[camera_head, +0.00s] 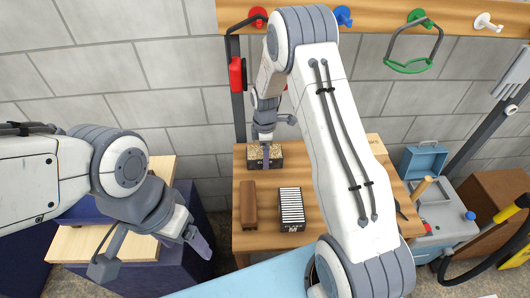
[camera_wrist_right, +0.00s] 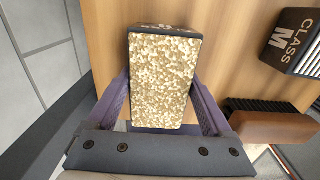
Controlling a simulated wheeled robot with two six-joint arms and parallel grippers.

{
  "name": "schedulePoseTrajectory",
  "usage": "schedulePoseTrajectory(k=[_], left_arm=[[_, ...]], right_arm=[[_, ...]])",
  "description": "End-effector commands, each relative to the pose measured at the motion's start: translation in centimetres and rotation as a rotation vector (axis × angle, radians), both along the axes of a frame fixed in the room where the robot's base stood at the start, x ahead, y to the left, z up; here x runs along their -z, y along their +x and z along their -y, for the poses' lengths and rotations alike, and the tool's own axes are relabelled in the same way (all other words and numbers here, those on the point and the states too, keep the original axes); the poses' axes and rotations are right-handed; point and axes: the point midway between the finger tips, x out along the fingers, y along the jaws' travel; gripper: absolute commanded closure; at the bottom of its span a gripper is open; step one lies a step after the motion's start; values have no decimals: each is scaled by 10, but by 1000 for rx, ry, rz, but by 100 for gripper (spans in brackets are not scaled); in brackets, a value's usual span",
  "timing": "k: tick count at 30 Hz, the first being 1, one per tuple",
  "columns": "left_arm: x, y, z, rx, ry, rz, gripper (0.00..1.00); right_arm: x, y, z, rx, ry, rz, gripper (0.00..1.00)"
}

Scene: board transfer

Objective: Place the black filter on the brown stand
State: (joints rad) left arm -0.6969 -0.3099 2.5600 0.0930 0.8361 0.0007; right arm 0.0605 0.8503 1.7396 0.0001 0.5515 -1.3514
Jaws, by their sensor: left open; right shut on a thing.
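A black box-shaped filter (camera_wrist_right: 164,80) with a mottled beige-gold top and white "CLASS" lettering is between the two purple fingers of my right gripper (camera_wrist_right: 164,112). In the head view this filter (camera_head: 275,162) is at the back of the wooden table, under my right gripper (camera_head: 266,155); I cannot tell whether it touches the table. A long brown block (camera_head: 248,205) lies nearer the front; the right wrist view shows it (camera_wrist_right: 275,128) with a dark ridged side. I cannot tell which brown thing is the stand. My left gripper (camera_head: 197,241) is open and empty at the lower left.
A black box with white stripes marked M (camera_head: 291,212) lies right of the brown block. Wooden-topped dark platforms (camera_head: 70,243) stand at left. A blue toolbox (camera_head: 424,162) and brown cabinet (camera_head: 490,210) are at right. My right arm hides the table's middle right.

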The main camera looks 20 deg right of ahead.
Motion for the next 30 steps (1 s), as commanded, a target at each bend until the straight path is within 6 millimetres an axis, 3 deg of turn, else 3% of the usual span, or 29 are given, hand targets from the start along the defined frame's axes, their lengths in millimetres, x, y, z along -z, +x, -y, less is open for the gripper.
schedulePoseTrajectory(k=[7, 8, 9, 20, 30], left_arm=[[4, 0, 0, 0, 0, 0, 21], [3, 0, 0, 0, 0, 0, 21], [2, 0, 0, 0, 0, 0, 21], [3, 0, 0, 0, 0, 0, 21], [21, 0, 0, 1, 0, 0, 21]], right_arm=[[4, 0, 0, 0, 0, 0, 78], [3, 0, 0, 0, 0, 0, 8], [3, 0, 0, 0, 0, 0, 0], [-6, 1, 0, 0, 0, 4, 0], [-74, 2, 0, 0, 0, 7, 0]])
